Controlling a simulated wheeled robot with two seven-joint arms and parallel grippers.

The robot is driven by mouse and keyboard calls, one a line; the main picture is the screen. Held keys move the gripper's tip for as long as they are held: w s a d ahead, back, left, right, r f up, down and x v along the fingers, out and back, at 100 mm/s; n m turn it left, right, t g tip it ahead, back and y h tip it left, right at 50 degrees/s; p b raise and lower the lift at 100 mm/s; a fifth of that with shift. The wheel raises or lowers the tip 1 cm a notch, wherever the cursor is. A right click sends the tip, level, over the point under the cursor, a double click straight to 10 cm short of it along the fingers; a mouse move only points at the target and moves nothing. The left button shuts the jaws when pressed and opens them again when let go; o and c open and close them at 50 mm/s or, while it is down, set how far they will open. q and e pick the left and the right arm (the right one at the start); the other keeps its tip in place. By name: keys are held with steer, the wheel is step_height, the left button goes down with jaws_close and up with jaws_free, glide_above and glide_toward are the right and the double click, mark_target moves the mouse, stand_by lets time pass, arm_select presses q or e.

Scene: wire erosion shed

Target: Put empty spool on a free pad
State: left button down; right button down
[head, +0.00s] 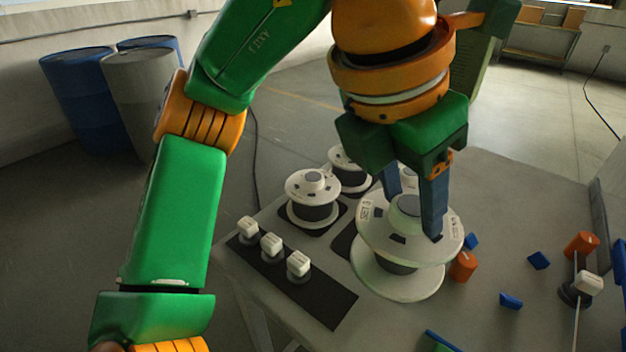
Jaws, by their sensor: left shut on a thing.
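My left gripper (413,207) points down and is shut on the grey hub at the top of a white spool (372,232). The spool is upright, with two wide white flanges and a narrow, shaded core that looks bare. It looks larger than the other spools and appears raised above the table. A dark square pad (343,241) shows just left of it, partly hidden by its flanges. Two spools with dark winding, one nearer (313,186) and one farther back (345,159), stand on dark pads. The area behind my fingers is hidden. My right gripper is out of view.
A dark strip with three white-topped knobs (271,243) lies along the table's left side. Orange cylinders (581,245), small blue pieces (539,260) and a white-topped post (588,284) are on the right. Blue drums (78,95) stand on the floor at left.

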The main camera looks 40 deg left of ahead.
arm_select(q)
steer(key=w+a+f+p, duration=0.1)
steer(key=w+a+f, duration=0.7)
steer(key=f, duration=0.5)
steer(key=shift+w+p, duration=0.35)
steer(key=shift+w, duration=0.9)
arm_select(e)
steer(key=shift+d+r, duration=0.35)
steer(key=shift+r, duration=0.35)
arm_select(q)
steer(key=shift+f, duration=0.2)
steer(key=shift+c, duration=1.3)
jaws_free()
steer(key=shift+r, duration=0.15)
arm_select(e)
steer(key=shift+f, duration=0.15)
arm_select(q)
steer(key=shift+r, duration=0.1)
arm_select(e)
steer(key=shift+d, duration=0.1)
arm_select(q)
steer(key=v, duration=1.2)
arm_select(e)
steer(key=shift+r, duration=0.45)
